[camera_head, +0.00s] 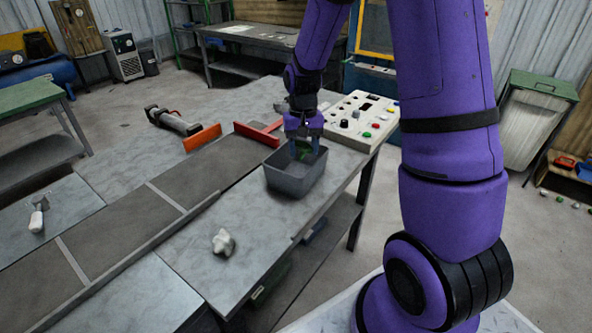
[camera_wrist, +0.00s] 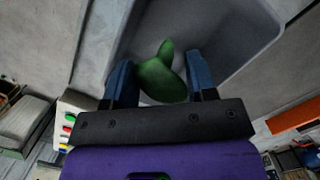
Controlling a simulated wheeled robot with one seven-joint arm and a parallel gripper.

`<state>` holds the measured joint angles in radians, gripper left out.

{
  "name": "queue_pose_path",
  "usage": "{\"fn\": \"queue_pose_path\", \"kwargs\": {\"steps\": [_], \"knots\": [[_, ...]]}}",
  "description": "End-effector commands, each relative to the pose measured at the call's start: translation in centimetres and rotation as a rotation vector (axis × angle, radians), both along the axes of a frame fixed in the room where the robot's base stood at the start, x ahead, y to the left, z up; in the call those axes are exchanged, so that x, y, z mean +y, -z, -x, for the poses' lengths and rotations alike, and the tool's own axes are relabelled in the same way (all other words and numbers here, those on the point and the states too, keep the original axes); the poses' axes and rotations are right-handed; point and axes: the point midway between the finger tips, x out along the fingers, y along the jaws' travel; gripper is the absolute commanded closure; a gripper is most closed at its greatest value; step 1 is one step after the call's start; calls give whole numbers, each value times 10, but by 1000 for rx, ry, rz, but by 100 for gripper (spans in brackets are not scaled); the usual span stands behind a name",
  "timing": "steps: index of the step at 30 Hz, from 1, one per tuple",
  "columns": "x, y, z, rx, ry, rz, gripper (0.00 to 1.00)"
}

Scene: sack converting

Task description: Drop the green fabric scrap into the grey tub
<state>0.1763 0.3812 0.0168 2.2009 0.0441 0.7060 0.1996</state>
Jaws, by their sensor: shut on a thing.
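The green fabric scrap (camera_wrist: 162,78) is between the two blue fingers of my gripper (camera_wrist: 160,82), which is shut on it. The grey tub (camera_head: 290,183) stands on the metal table. My gripper and the scrap are over the tub's opening, near its back side; in the wrist view the tub's wall (camera_wrist: 262,50) surrounds them on the far side. I cannot tell whether the scrap touches the tub.
A control panel (camera_head: 362,120) with coloured buttons stands right behind the tub. Orange-red brackets (camera_head: 257,134) lie to the left, beside a dark conveyor strip (camera_head: 165,207). A white crumpled piece (camera_head: 223,242) lies on the table in front. The table between is clear.

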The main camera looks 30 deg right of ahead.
Motion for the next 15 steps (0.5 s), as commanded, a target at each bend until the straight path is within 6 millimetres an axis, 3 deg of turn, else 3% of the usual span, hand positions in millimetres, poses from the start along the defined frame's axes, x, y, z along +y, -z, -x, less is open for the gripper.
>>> {"fn": "queue_pose_path", "kwargs": {"steps": [3,4,8,15], "knots": [[0,0,0,0,0,0,71],[0,0,0,0,0,0,46],[0,0,0,0,0,0,19],[0,0,0,0,0,0,19]]}}
